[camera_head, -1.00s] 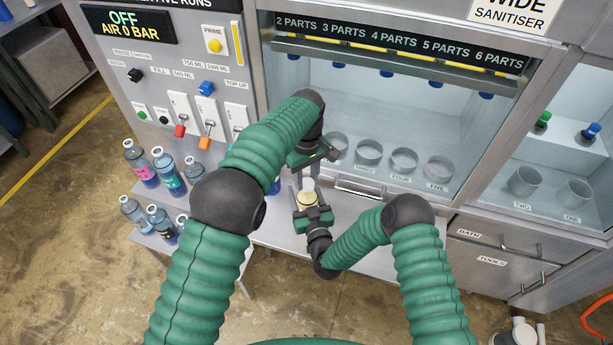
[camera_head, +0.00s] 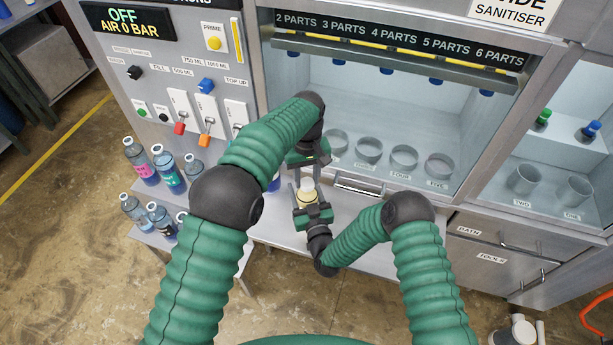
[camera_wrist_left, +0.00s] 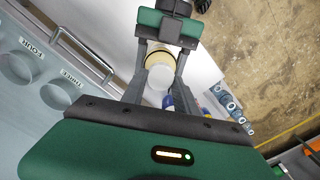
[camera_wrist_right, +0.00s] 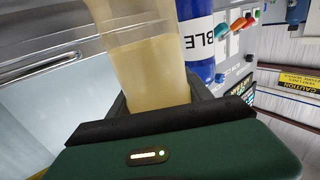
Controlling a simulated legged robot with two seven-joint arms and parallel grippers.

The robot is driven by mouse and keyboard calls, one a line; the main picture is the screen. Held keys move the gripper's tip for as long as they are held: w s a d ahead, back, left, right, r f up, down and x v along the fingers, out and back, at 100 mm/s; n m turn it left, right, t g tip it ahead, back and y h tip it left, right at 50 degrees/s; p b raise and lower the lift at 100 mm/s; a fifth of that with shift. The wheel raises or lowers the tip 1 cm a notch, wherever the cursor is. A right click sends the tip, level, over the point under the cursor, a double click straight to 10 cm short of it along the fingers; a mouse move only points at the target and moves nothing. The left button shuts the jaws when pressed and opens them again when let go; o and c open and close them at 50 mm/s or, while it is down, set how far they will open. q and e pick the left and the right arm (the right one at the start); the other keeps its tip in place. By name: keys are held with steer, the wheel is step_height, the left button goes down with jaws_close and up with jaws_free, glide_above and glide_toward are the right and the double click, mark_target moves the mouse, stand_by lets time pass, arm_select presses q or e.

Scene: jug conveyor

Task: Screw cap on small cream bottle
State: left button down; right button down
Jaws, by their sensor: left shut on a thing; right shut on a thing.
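The small cream bottle (camera_head: 306,199) stands upright at the front of the bench, with a white cap (camera_head: 308,184) at its top. My left gripper (camera_head: 307,180) reaches down from above and is shut on the white cap. In the left wrist view the cap (camera_wrist_left: 160,77) sits between its two fingers. My right gripper (camera_head: 312,212) is shut around the bottle's body from the near side. The bottle (camera_wrist_right: 150,75) fills the middle of the right wrist view, pale yellow inside clear walls. How far the cap sits on the thread cannot be told.
Several blue bottles (camera_head: 140,160) stand on a low shelf at the left. Labelled round holders (camera_head: 369,151) line the bay behind. A blue labelled bottle (camera_wrist_right: 197,35) stands close beside the cream bottle. The bench (camera_head: 275,235) is clear in front.

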arm_select(q)
steer(key=m, duration=0.6)
steer(key=shift+m, duration=0.3)
steer(key=m, duration=0.6)
steer(key=shift+d+m, duration=0.1)
steer(key=shift+m, duration=0.3)
steer(key=m, duration=0.6)
steer(key=shift+m, duration=0.4)
steer(key=m, duration=1.3)
steer(key=shift+s, duration=0.1)
steer(key=m, duration=1.1)
steer(key=shift+m, duration=0.3)
